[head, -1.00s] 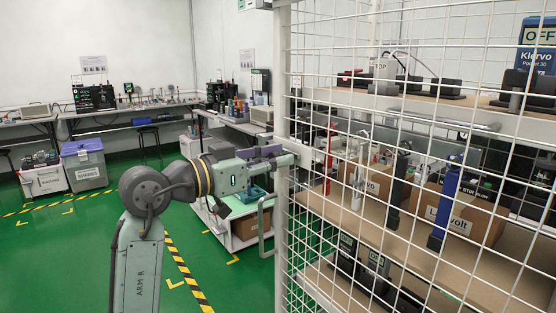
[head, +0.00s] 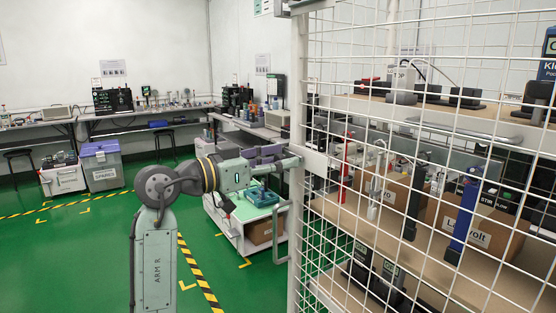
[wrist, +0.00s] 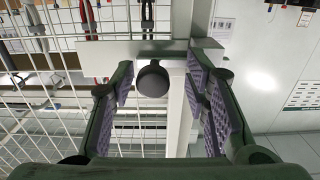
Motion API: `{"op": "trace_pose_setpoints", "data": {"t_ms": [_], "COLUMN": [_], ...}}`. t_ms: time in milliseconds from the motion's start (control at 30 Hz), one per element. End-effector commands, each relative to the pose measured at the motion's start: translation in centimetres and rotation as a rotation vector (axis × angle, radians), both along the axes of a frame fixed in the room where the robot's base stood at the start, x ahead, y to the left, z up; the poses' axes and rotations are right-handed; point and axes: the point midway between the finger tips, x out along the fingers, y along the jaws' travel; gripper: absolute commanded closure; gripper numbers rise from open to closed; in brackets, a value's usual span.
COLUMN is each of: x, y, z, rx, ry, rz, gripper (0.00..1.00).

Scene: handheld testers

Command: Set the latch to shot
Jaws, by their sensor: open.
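The latch shows in the wrist view as a dark grey round knob (wrist: 152,80) in front of a pale plate (wrist: 125,55) on the white mesh door. My gripper (wrist: 160,76) is open, with one purple-padded finger on each side of the knob. Gaps show between the knob and both pads, and the gripper holds nothing. In the head view my gripper (head: 286,158) is at the white door post (head: 297,205), level with the pale latch plate (head: 319,164). The knob is hidden there behind my gripper.
The white mesh door (head: 420,130) fills the right side, with shelves of testers and boxes behind it. A grey pull handle (head: 281,232) stands out below my gripper. A white trolley (head: 240,238) stands behind my arm.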

Motion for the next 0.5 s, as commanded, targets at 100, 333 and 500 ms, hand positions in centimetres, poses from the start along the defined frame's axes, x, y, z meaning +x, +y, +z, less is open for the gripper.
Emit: {"op": "trace_pose_setpoints", "data": {"t_ms": [100, 333, 500], "x": [0.0, -0.8, -2.7], "y": [-0.1, 1.0, 3.8], "z": [0.0, 0.0, -0.1], "rx": [0.001, -0.001, -0.001], "ry": [0.001, 0.001, 0.000], "rz": [-0.002, -0.001, 0.001], "gripper": [0.57, 0.57, 0.57]}}
